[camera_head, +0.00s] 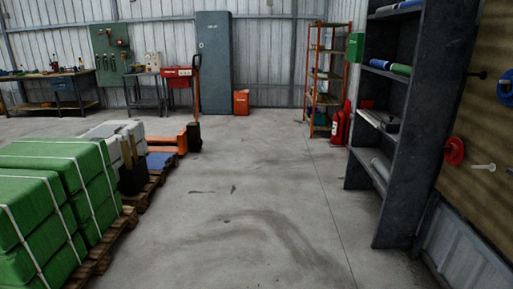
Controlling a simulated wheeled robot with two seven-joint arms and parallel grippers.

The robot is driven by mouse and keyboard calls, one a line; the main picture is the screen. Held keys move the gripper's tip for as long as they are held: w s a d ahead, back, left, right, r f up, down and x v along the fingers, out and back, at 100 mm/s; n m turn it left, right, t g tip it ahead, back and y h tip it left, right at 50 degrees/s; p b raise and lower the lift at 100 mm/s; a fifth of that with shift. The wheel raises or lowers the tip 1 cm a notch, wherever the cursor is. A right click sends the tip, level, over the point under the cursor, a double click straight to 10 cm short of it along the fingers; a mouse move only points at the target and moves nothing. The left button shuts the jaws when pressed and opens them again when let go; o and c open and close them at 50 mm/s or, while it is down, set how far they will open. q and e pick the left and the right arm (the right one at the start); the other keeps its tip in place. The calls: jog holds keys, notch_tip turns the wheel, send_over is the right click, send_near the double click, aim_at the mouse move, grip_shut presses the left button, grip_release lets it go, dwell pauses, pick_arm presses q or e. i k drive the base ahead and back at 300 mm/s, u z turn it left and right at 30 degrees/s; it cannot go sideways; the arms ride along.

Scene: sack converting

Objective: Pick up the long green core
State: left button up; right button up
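A green roll (401,69) lies on an upper shelf of the dark grey shelving unit (408,215) at the right. A blue roll (378,64) lies in line with it, toward the shelf's left end. I cannot tell whether the two are separate pieces or one, nor how long the green one is. Neither of my grippers is in view.
Strapped green bales (32,205) on wooden pallets stand at the left. An orange pallet truck (171,143) is behind them. Fire extinguishers (338,127) and an orange rack (314,75) stand beyond the shelving. The concrete floor (240,200) between is clear.

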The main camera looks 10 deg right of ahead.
aim_at(403, 69)
jog(key=u, duration=0.1)
jog(key=i, duration=2.7)
jog(key=z, duration=0.25)
jog(key=i, duration=2.5)
jog(key=z, duration=1.9)
jog(key=i, duration=1.5)
jog(key=z, duration=1.3)
jog(key=i, duration=0.3)
jog(key=z, duration=0.05)
